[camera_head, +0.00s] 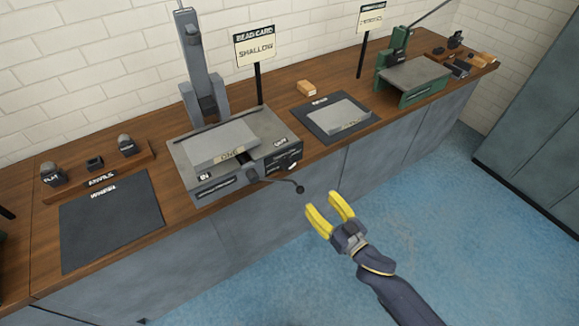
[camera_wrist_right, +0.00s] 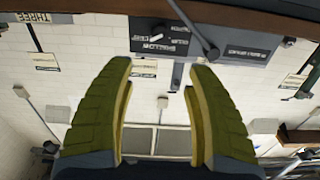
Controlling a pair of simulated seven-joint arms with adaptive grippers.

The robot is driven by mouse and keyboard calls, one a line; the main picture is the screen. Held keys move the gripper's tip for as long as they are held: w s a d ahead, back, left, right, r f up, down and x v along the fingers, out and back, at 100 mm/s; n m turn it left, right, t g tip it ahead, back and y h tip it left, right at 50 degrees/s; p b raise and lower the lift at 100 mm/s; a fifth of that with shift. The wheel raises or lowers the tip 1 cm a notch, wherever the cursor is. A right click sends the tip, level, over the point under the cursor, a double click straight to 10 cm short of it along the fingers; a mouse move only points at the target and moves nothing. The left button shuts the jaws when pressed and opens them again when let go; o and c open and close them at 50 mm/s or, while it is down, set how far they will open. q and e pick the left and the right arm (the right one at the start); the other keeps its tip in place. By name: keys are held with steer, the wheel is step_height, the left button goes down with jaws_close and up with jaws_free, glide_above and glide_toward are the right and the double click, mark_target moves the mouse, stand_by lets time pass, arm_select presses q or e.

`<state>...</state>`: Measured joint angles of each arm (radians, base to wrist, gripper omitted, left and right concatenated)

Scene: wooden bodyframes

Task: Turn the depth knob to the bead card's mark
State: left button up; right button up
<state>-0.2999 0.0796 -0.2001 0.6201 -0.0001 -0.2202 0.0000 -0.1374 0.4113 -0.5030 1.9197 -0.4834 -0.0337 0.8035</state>
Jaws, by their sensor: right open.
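The bead card (camera_head: 255,46) stands on a black post behind the grey bead machine (camera_head: 183,160) and reads SHALLOW. The depth knob (camera_head: 287,163) appears to be the dark control with a pale pointer on the panel at the machine's front right; its setting is too small to read. The panel also shows upside down at the top of the right wrist view (camera_wrist_right: 160,36). My right gripper (camera_head: 328,211) has yellow fingers, open and empty, in front of the bench and apart from the knob. My left gripper is not in view.
A crank handle with a dark ball (camera_head: 300,189) juts from the machine's front between panel and gripper. A metal sheet (camera_head: 226,142) lies on the machine. A dark mat (camera_head: 110,220) is at left, another sheet (camera_head: 338,117) at right. Blue floor before the bench is clear.

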glide_toward(290, 167)
steer(key=shift+m, duration=0.4)
steer(key=x, duration=1)
steer(key=shift+w, duration=0.15)
steer(key=shift+c, duration=0.5)
jaws_close()
steer(key=shift+r, duration=0.1)
